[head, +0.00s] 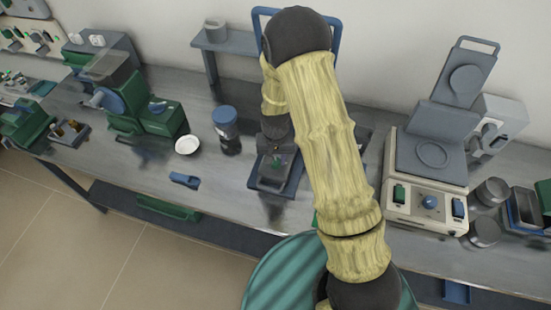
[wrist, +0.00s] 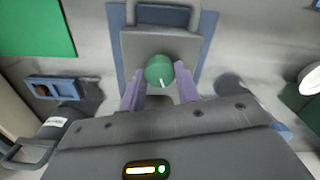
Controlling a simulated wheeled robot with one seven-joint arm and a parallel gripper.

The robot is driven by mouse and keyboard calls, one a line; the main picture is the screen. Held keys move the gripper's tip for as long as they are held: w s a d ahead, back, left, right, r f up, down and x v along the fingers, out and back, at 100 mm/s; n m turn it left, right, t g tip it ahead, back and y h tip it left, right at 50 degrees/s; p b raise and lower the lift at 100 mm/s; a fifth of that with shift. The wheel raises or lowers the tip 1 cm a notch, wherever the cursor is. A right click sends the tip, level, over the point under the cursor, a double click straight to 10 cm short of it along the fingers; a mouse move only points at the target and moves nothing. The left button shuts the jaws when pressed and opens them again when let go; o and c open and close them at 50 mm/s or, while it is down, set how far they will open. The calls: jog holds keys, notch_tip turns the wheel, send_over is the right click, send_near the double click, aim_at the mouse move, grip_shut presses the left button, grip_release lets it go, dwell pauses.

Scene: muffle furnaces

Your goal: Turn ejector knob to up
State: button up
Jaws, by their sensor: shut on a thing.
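The ejector knob (wrist: 159,69) is round and green, with a white mark at its lower edge in the wrist view, pointing down and slightly right. It sits on a grey block (wrist: 135,45) with a grey handle loop, on a blue base plate (wrist: 207,30). My gripper (wrist: 160,86) has its two purple fingers on either side of the knob, shut on it. In the head view the block (head: 271,178) stands mid-bench under my arm, and a bit of green shows there. My arm hides much of the fixture.
Left of the fixture are a blue-lidded jar (head: 226,130), a white dish (head: 187,145) and a small blue item (head: 185,181). A grey machine with an open lid (head: 424,160) stands on the right. The bench's front strip between them is mostly clear.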

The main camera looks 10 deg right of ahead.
aim_at(276, 161)
jog(key=m, duration=0.4)
jog(key=shift+r+m, duration=0.1)
jog(key=shift+m, duration=0.2)
jog(key=m+p, duration=0.1)
jog(key=m, duration=0.2)
jog(key=shift+m, duration=0.4)
jog(key=m+p, duration=0.1)
jog(key=m, duration=0.3)
jog(key=shift+p, duration=0.3)
jog(key=shift+m+p, duration=0.65)
jog(key=shift+m, duration=1.25)
jog(key=o, duration=1)
notch_tip(276, 161, up, 17)
jog(key=shift+r+b, duration=0.15)
jog(key=shift+b, duration=0.35)
